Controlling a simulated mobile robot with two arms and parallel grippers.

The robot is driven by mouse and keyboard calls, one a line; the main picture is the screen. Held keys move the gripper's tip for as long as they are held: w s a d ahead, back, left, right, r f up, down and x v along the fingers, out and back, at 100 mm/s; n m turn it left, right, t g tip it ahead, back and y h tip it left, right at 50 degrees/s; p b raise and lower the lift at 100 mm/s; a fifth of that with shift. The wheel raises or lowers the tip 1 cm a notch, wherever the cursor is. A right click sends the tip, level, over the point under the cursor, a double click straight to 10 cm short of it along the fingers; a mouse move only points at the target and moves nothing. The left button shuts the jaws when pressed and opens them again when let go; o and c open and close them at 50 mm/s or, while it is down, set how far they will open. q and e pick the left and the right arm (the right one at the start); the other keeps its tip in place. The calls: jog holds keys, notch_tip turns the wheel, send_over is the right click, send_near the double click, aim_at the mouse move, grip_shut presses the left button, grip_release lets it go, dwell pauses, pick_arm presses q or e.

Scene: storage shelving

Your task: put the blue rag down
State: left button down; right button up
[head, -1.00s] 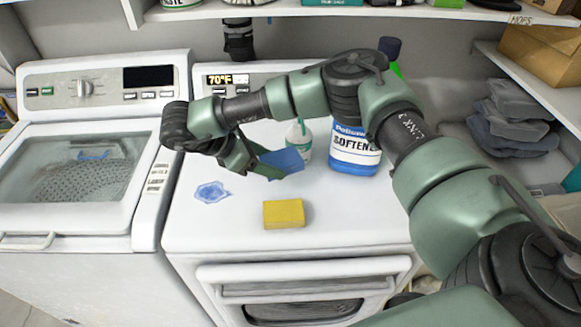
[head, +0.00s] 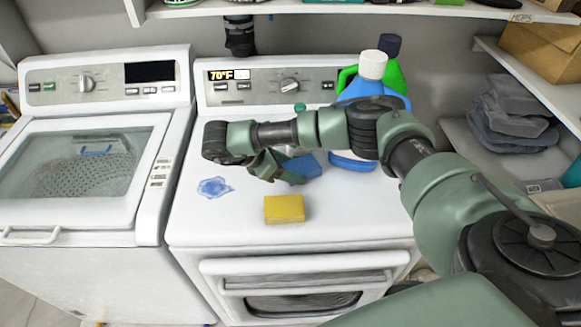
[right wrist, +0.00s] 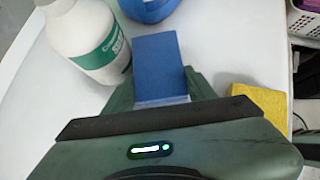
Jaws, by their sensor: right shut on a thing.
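The blue rag (head: 303,168) is a flat blue piece held at the tips of my right gripper (head: 274,165), over the white dryer top (head: 235,225). In the right wrist view the rag (right wrist: 158,66) sticks out from between the green fingers of my right gripper (right wrist: 162,92), which is shut on it. Whether the rag touches the dryer top I cannot tell. My left gripper is not in view.
A yellow sponge (head: 284,209) and a blue spill (head: 214,187) are on the dryer top. A white spray bottle (right wrist: 88,38) stands close left of the rag in the wrist view. A blue softener bottle (head: 352,163) stands behind my arm. The washer (head: 80,180) is at left.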

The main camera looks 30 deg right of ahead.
jog(key=o, duration=1.2)
jog(key=shift+a+r, duration=0.1)
jog(key=shift+r, duration=0.05)
jog(key=v, duration=1.1)
jog(key=shift+a+r, duration=0.25)
jog(key=shift+a, duration=0.1)
